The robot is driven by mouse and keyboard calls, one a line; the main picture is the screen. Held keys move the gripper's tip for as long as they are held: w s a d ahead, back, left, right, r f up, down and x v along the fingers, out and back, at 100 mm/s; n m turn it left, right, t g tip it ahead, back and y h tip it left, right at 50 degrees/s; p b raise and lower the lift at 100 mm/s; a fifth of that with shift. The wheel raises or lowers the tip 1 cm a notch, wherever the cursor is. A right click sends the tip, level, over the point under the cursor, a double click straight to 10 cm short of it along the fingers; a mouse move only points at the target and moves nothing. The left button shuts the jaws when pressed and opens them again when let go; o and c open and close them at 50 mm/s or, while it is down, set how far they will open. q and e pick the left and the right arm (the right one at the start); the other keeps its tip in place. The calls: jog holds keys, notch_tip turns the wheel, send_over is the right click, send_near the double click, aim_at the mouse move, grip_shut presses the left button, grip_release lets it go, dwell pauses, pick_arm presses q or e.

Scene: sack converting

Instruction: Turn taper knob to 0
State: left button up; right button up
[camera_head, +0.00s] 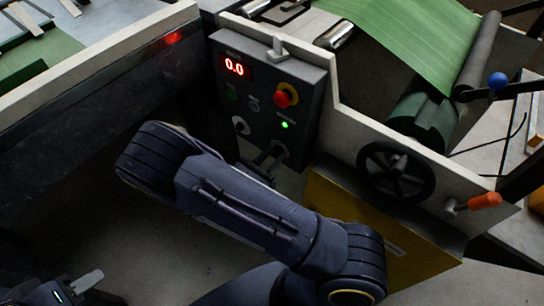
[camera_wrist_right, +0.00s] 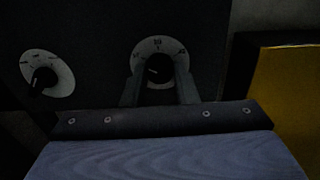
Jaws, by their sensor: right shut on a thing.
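The dark control panel (camera_head: 262,85) shows a red display reading 0.0 (camera_head: 234,67). In the right wrist view, a black knob (camera_wrist_right: 158,68) sits on a white dial with markings too dim to read surely. A faint light mark shows on the knob's left part. My right gripper (camera_wrist_right: 159,88) has one finger on each side of this knob and is shut on it.
A second knob (camera_wrist_right: 44,78) is left of the gripped one. A red emergency button (camera_head: 286,95) and a lit green light (camera_head: 284,125) are above my right gripper. A black handwheel (camera_head: 396,172) and an orange handle (camera_head: 484,201) stand to the right. A yellow panel (camera_wrist_right: 290,95) is close by.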

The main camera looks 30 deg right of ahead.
jog(key=shift+c, duration=0.2)
jog(key=shift+r+n+p, duration=0.15)
jog(key=shift+n+p, duration=0.85)
jog(key=shift+n, duration=0.2)
jog(key=n+p, duration=0.1)
jog(key=n, duration=0.1)
jog(key=shift+n+p, duration=0.3)
jog(key=shift+p, duration=0.1)
jog(key=n+p, duration=0.1)
jog(key=n, duration=0.2)
jog(key=shift+s+p, duration=0.1)
jog(key=shift+p, duration=0.3)
jog(key=shift+n+p, duration=0.6)
jog(key=shift+n, duration=1.3)
jog(key=o, duration=1)
